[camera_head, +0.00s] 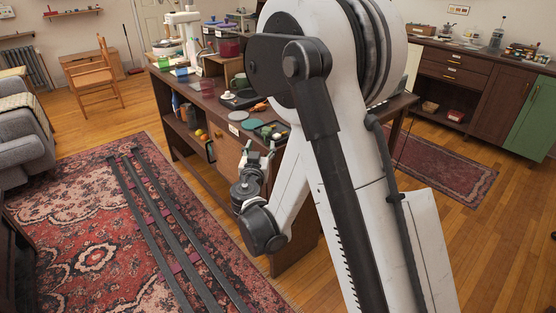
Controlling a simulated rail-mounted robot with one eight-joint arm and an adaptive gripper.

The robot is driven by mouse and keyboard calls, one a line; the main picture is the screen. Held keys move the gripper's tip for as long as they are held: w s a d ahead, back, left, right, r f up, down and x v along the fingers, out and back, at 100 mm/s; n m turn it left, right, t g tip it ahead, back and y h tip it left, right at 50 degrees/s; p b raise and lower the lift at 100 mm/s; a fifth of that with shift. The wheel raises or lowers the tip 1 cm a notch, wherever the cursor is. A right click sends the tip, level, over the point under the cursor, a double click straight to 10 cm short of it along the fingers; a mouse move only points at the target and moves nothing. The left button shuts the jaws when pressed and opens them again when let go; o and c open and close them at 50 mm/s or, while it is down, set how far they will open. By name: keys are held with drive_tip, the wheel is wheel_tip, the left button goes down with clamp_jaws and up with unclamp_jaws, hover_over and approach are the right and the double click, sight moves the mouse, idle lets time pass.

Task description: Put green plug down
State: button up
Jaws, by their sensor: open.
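My gripper (261,149) is open at the front edge of the long wooden workbench (231,139), its fingers pointing up and away toward the benchtop. The fingertips look pale and greenish. I cannot make out a green plug for certain. A flat round green piece (251,124) lies on the benchtop just beyond the fingers, and I cannot tell whether it is the plug. Small items close to the fingertips are too small to name. My arm hides the right part of the bench.
A white round piece (238,116) and a black tray (240,100) lie farther along the bench. Containers and a white machine (183,35) crowd its far end. A wooden chair (92,79) and grey sofa (22,135) stand left.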

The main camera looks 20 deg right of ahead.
drive_tip(key=s+d+r+g, duration=0.3)
drive_tip(key=s+d+r, duration=0.1)
drive_tip(key=s, duration=0.3)
drive_tip(key=s+d+r+g, duration=0.3)
drive_tip(key=s+d+r, duration=0.15)
drive_tip(key=s, duration=0.35)
drive_tip(key=s+a+f+n+g+y, duration=0.1)
drive_tip(key=s+a+n+y, duration=0.1)
drive_tip(key=s, duration=0.9)
drive_tip(key=s+a+f+n+g+y, duration=0.1)
drive_tip(key=s+y, duration=0.3)
drive_tip(key=s, duration=0.7)
drive_tip(key=shift+a+n+g, duration=0.5)
drive_tip(key=shift+a+g, duration=0.05)
drive_tip(key=shift+g, duration=0.15)
drive_tip(key=shift+o, duration=1)
drive_tip(key=shift+s+a, duration=0.15)
drive_tip(key=shift+s, duration=0.1)
drive_tip(key=o, duration=0.6)
drive_tip(key=shift+o, duration=0.3)
